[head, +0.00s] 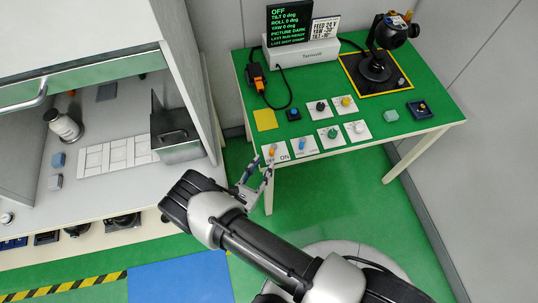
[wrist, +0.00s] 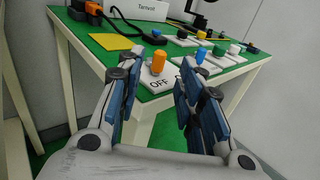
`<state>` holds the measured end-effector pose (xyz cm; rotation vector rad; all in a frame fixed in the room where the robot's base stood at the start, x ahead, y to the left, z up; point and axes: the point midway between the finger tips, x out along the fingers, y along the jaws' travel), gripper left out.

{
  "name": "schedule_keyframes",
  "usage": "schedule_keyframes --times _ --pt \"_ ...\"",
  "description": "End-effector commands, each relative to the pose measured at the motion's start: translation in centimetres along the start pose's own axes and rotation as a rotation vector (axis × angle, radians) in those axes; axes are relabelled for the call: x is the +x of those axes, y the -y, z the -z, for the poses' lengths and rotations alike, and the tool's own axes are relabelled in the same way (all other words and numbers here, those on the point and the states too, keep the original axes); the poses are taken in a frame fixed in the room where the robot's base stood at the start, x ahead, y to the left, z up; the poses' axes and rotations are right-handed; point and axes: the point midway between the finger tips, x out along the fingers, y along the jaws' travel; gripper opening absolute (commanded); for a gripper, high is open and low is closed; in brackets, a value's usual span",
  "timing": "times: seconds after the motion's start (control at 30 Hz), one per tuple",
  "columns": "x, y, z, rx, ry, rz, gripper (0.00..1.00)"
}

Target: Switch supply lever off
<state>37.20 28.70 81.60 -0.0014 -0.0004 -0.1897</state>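The supply lever is an orange-capped lever (head: 272,149) on a white plate marked OFF and ON, at the front left corner of the green table (head: 345,165). In the wrist view the orange lever (wrist: 158,62) stands beyond my fingers, with OFF readable on its plate (wrist: 158,84). Which mark it leans toward is hard to tell. My gripper (head: 257,178) is just in front of the table's front left corner. In the wrist view my gripper (wrist: 157,88) is open and empty, its blue-padded fingers apart on either side of the lever's line. The right finger hides the ON mark.
A blue lever (head: 301,144) stands on the neighbouring plate, close on the right. Several knob plates, a yellow pad (head: 265,119) and a cabled orange-black connector (head: 259,84) lie behind. The display (head: 289,24) reads OFF. A camera gimbal (head: 378,62) stands at back right. An open cabinet (head: 105,130) is left.

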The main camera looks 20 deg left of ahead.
Motion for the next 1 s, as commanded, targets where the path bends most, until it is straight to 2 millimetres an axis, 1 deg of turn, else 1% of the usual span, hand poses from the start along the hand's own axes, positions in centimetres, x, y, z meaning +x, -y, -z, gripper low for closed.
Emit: schedule_keyframes --times 0.03,0.1,0.2,0.3,0.43,0.93,1.0 --pt "-1.2 -0.1 0.0 0.0 0.0 -0.006 0.34" --pt "-2.4 -0.1 0.0 0.0 0.0 -0.004 0.34" --pt "-3.6 -0.1 0.0 0.0 -0.001 -0.002 0.34" --pt "-4.4 0.0 0.0 0.0 -0.001 0.0 0.34" --pt "-4.7 0.1 0.0 0.0 -0.001 0.002 0.34" --pt "-4.7 0.1 0.0 0.001 0.0 0.003 0.34" --pt "-4.4 0.0 -0.4 0.009 -0.002 0.018 0.34"
